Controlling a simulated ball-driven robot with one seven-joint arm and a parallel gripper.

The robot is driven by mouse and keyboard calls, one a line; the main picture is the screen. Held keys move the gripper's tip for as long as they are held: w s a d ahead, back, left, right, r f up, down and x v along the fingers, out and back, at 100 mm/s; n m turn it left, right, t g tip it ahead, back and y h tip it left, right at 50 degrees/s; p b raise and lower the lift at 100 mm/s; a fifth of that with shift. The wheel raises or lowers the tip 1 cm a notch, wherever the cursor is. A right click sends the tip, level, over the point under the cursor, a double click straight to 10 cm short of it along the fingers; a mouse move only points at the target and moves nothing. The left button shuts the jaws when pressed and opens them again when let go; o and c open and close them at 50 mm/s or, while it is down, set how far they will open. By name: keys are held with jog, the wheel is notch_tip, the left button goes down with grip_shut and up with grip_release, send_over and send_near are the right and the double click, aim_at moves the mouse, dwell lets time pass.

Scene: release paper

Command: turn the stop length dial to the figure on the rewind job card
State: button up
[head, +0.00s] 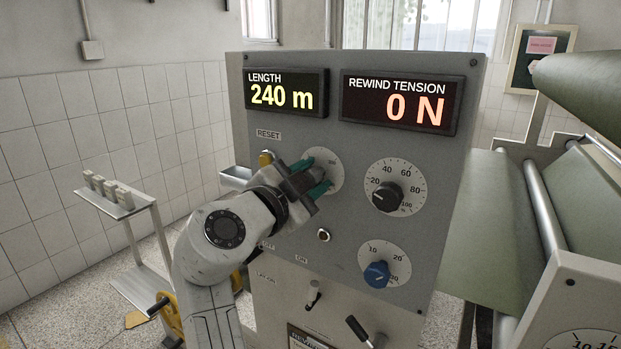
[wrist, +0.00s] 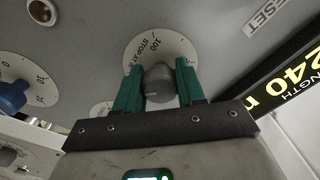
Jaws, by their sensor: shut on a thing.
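The stop length dial is at the upper left of the grey panel. Its white scale plate (head: 328,165) is partly hidden by my gripper (head: 314,177) in the head view. In the wrist view the plate (wrist: 143,45) carries the words STOP AT and a 100 mark. The dark grey knob (wrist: 160,84) sits between my teal fingers (wrist: 160,76), which are shut on it. The knob's pointer against the scale cannot be read clearly. The length display (head: 284,94) reads 240 m. I cannot make out a rewind job card with a readable figure.
The rewind tension display (head: 401,105) reads 0 N. A black dial (head: 387,196) and a blue dial (head: 376,274) are right of my gripper. A lever (head: 358,328) stands out below. A framed board (head: 540,58) with a pink paper hangs behind. Large paper rolls are at right.

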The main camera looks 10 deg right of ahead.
jog(key=c, duration=0.3)
jog(key=shift+c, duration=0.2)
